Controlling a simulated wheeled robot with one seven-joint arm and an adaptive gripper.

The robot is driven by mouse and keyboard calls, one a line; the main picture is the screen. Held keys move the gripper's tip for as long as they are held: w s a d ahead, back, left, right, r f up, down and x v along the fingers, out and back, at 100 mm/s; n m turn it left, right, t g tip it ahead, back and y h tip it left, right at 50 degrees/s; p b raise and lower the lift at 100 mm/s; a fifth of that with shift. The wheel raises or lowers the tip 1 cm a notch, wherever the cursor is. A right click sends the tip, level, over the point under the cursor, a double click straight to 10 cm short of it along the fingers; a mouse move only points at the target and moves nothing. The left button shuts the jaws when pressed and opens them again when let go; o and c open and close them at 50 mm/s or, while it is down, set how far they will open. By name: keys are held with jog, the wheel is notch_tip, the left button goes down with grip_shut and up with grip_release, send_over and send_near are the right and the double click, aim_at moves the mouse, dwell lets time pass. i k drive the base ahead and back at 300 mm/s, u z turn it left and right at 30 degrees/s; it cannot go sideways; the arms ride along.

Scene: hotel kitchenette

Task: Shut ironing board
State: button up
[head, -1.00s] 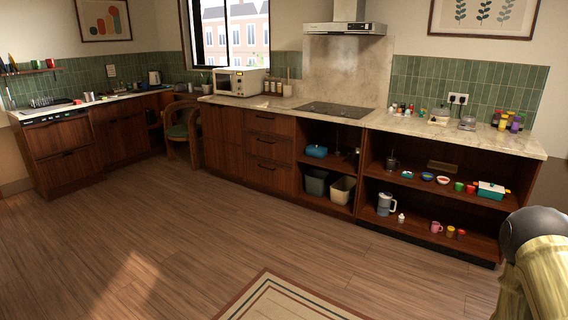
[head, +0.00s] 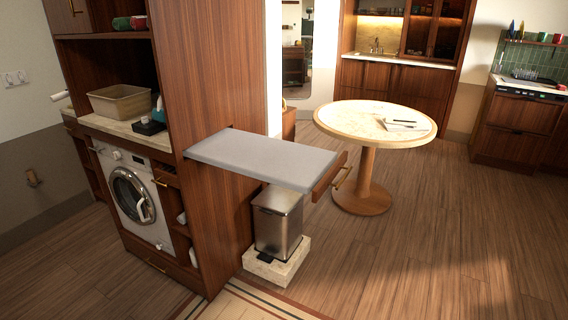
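The ironing board (head: 262,158) is a flat grey padded slab. It sticks out level to the right from the side of the tall wooden cabinet (head: 215,90). Its far end carries a wooden front (head: 330,178) with a brass handle (head: 342,177). A gap lies between that front and the cabinet side, so the board is pulled out. My gripper is not in view now, and nothing of my arm shows near the board.
A metal pedal bin (head: 278,222) stands on a stone block (head: 276,264) under the board. A round table (head: 374,120) with papers stands behind it to the right. A washing machine (head: 136,197) is in the cabinet. The wooden floor (head: 430,240) at the right is clear.

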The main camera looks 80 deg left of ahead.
aim_at(290, 165)
jog(key=u, duration=3.35)
jog(key=k, duration=0.7)
jog(key=z, duration=1)
jog(key=i, duration=0.5)
